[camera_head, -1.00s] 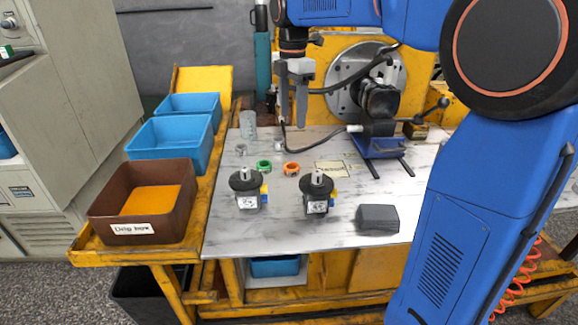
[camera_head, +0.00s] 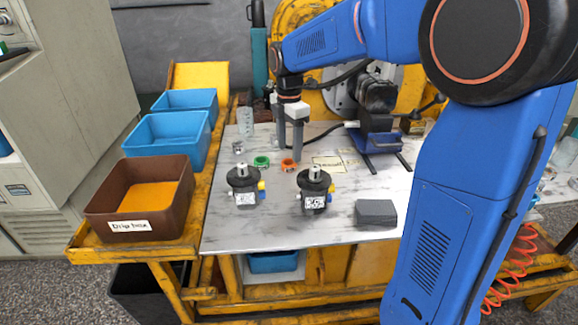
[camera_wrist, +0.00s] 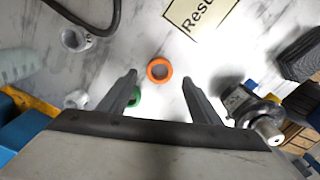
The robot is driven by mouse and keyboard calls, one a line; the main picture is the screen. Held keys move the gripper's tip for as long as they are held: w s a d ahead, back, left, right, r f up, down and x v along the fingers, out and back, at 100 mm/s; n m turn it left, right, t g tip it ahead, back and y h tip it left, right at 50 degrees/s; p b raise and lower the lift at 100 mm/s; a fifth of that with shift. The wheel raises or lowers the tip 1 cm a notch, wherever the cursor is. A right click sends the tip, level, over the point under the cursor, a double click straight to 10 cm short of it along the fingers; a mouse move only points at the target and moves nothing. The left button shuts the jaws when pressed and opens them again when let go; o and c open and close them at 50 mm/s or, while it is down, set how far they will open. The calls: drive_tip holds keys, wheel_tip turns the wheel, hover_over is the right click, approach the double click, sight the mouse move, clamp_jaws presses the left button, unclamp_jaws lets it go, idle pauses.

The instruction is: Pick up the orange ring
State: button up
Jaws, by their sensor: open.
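The orange ring (camera_head: 288,165) lies on the grey tabletop, to the right of the green ring (camera_head: 262,161). In the wrist view the orange ring (camera_wrist: 159,70) lies ahead of my gripper (camera_wrist: 159,78), sideways between its two spread fingers. In the head view my gripper (camera_head: 289,157) points down close to the orange ring, and its fingers partly cover it. The gripper is open and empty. The exact height of the fingertips above the table is hard to tell.
Two black motors (camera_head: 243,186) (camera_head: 315,190) stand in front of the rings. A dark grey block (camera_head: 375,213) lies at the front right. A vise (camera_head: 377,125) stands behind. The brown drip box (camera_head: 135,190) and blue bins (camera_head: 165,140) line the left side.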

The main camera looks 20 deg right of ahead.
sight(289, 159)
wheel_tip(289, 159, down, 5)
idle(0.3)
drive_tip(key=c, duration=1.1)
